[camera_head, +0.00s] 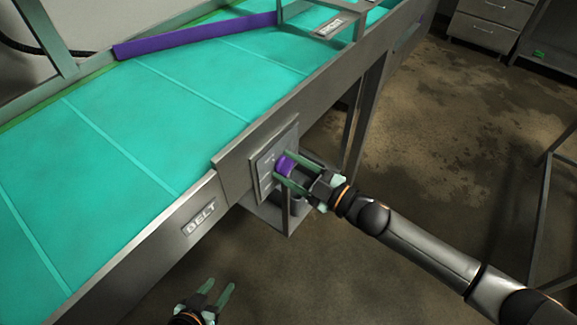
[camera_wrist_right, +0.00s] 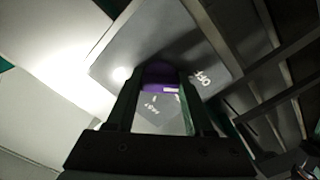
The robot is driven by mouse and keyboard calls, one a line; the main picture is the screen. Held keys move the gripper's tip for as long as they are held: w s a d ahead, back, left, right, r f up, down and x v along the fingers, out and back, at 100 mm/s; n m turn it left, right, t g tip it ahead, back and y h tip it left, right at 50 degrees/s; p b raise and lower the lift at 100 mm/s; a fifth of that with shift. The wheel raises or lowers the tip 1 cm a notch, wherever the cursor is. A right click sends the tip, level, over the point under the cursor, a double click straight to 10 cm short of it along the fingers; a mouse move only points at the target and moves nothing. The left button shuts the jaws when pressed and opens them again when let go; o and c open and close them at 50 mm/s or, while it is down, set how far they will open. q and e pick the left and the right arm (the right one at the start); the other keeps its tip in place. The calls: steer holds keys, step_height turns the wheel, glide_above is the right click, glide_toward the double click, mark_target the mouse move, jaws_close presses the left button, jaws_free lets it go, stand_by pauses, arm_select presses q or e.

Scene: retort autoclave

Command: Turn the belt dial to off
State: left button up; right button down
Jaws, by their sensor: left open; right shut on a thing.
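The belt dial (camera_head: 286,165) is a purple knob on a grey panel (camera_head: 264,168) on the side of the conveyor. My right gripper (camera_head: 293,172) is shut on the dial, its green fingers on either side of it. In the right wrist view the dial (camera_wrist_right: 158,75) shows between the fingers of the right gripper (camera_wrist_right: 160,95). Lettering on the panel reads like "OFF" on the right and "FAST" below the dial. Which mark the dial points to I cannot tell. My left gripper (camera_head: 212,298) is open and empty, low in front of the conveyor and apart from it.
The conveyor has a turquoise belt (camera_head: 150,110) with a purple bar (camera_head: 195,36) across it. A "BELT" label (camera_head: 200,218) is on its side. Drawers (camera_head: 487,30) stand at the back right, and a metal frame (camera_head: 550,200) at the right. The floor between is clear.

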steer(key=shift+n, duration=0.4)
steer(key=shift+c, duration=1.4)
jaws_free()
steer(key=v, duration=1.2)
steer(key=shift+s+d+b, duration=0.15)
steer(key=shift+d+b, duration=0.1)
steer(key=shift+b, duration=0.2)
steer(key=shift+a, duration=0.1)
steer(key=s+d+f+m+h+p, duration=0.1)
steer(key=s+d+f+m+h, duration=0.1)
steer(key=s+f+m+h, duration=0.2)
steer(key=s+d+f+m+g+h+p, duration=0.1)
steer(key=s+d+f+m+h, duration=0.2)
steer(key=f+m, duration=0.4)
steer(key=s+d+f+m+h+p, duration=0.1)
steer(key=s+d+f+m+h, duration=0.1)
steer(key=s+f+m+h, duration=0.3)
steer(key=shift+s+d+f+m, duration=0.2)
steer(key=shift+s+f+m, duration=0.45)
steer(key=shift+s+m, duration=0.3)
